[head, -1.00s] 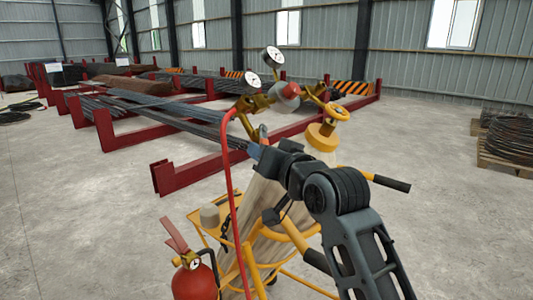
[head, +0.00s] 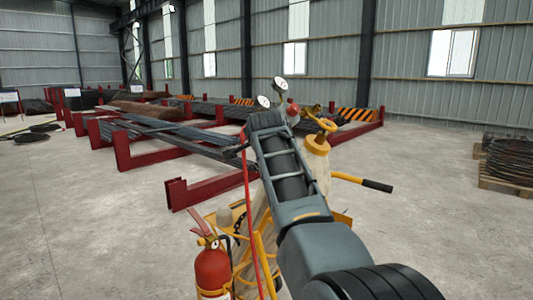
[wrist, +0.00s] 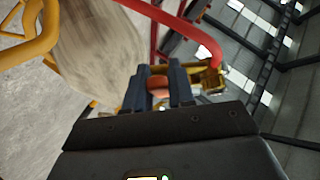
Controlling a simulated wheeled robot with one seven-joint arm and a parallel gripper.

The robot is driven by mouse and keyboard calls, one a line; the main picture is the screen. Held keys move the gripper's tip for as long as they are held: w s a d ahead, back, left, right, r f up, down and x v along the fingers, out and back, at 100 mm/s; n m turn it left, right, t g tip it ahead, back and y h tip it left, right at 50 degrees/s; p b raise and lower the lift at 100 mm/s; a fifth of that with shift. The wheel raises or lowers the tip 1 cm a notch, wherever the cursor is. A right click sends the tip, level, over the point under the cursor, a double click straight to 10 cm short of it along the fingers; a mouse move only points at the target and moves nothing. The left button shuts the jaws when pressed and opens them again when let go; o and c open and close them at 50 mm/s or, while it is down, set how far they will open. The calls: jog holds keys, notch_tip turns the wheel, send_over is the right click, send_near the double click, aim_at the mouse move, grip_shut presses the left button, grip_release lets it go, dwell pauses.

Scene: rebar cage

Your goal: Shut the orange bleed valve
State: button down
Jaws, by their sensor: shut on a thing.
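In the wrist view my gripper (wrist: 158,88) has its two dark fingers closed on both sides of a small orange part, which I take to be the orange bleed valve (wrist: 159,84). Most of the valve is hidden by the fingers, and its angle cannot be told. A brass-yellow fitting (wrist: 212,78) is just right of the fingers, with a red hose (wrist: 180,22) arching above. In the head view my arm covers the gripper and the valve. Two gauges (head: 279,84) and a red knob (head: 292,108) show beyond the arm, beside the cylinder's yellow handwheel (head: 320,122).
The tall pale gas cylinder (wrist: 97,48) stands in a yellow cart with a black-gripped handle (head: 376,185). A red extinguisher (head: 212,270) is at the cart's left. Red racks (head: 190,192) of rebar are behind. Wire coils (head: 512,158) lie at right. The floor between is clear.

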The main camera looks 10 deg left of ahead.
jog(key=shift+w+a+r+m+g+h, duration=0.15)
jog(key=shift+r+m+g+h, duration=0.15)
jog(key=shift+m, duration=0.35)
jog(key=shift+w+a+r+m+g+h, duration=0.1)
jog(key=shift+a+r+m+g+h, duration=0.2)
jog(key=shift+m, duration=0.35)
jog(key=shift+d, duration=0.15)
jog(key=c, duration=1)
grip_release()
jog(key=shift+f, duration=0.1)
jog(key=shift+c, duration=0.2)
jog(key=shift+s, duration=0.1)
jog(key=a+b+v, duration=0.1)
jog(key=v, duration=0.6)
jog(key=shift+s+d+r+b, duration=0.25)
jog(key=shift+d+b, duration=0.1)
jog(key=shift+d, duration=0.15)
